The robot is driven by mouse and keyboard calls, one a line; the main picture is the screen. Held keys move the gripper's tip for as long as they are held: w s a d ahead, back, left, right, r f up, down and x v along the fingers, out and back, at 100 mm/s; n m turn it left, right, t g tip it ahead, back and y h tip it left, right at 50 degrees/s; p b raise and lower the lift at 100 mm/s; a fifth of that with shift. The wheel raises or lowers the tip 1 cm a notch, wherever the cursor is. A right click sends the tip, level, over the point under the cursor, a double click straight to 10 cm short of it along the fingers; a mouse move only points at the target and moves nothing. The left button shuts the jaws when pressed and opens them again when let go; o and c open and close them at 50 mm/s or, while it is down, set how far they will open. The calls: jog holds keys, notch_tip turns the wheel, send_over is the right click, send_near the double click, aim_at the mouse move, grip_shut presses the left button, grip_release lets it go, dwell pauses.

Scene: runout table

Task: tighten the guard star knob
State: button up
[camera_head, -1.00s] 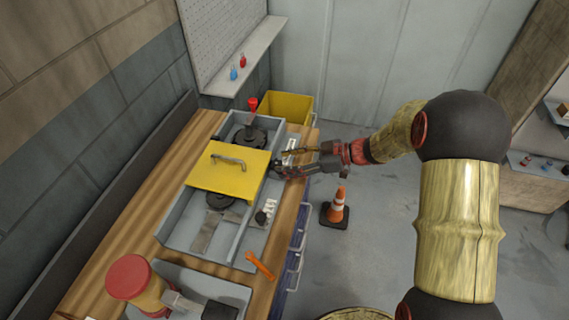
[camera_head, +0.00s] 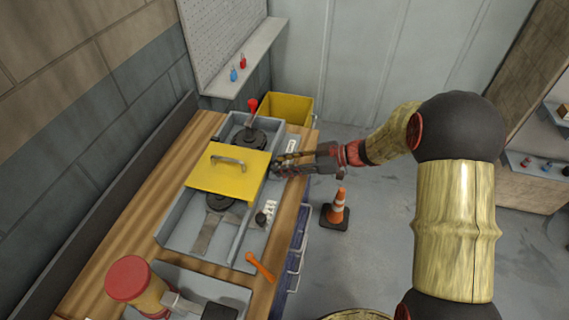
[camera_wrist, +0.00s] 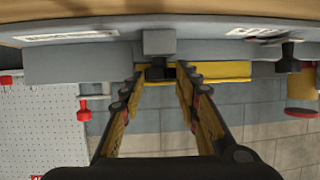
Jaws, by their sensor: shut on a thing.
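The yellow guard (camera_head: 215,181) with its grey handle lies over the middle of the grey machine tray on the table. My gripper (camera_head: 279,168) is at the right edge of the guard, coming in from the right, and covers the star knob in the head view. In the wrist view a small dark knob (camera_wrist: 160,73) sits under a grey block (camera_wrist: 159,42), between the fingertips of my gripper (camera_wrist: 160,75). My gripper is shut on this knob. Its lobes are too small and shaded to make out. A strip of the yellow guard (camera_wrist: 222,70) shows behind the fingers.
A red-topped lever (camera_head: 252,105) stands at the tray's far end. An orange handle (camera_head: 260,266) sits by the near right edge. A yellow bin (camera_head: 287,107) is beyond the table. A traffic cone (camera_head: 337,208) stands on the floor, right of the table.

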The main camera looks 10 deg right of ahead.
jog(key=shift+c, duration=1.3)
jog(key=shift+f+m+t+b, duration=0.15)
jog(key=shift+m+t+b, duration=0.2)
jog(key=shift+b, duration=0.65)
jog(key=shift+s+a+f+m+t+b, duration=0.15)
jog(key=shift+m+t+b, duration=0.35)
jog(key=shift+b, duration=0.75)
jog(key=t+b, duration=0.1)
jog(key=b, duration=0.1)
jog(key=m+t+h+b, duration=0.1)
jog(key=b, duration=0.1)
jog(key=shift+s+m+h, duration=0.25)
jog(key=shift+h, duration=0.05)
jog(key=b, duration=0.1)
jog(key=m+t+h+b, duration=0.1)
jog(key=b, duration=0.1)
jog(key=shift+s+a+r+m, duration=0.15)
jog(key=shift+r+m, duration=0.05)
jog(key=shift+m, duration=0.1)
jog(key=shift+r+m+t+h, duration=0.1)
jog(key=shift+m+t+h, duration=0.3)
jog(key=shift+m+t, duration=0.1)
jog(key=shift+a+m+t+h+b, duration=0.1)
jog(key=shift+m+t+h+b, duration=0.15)
jog(key=shift+m+h+b, duration=0.05)
jog(key=o, duration=1.1)
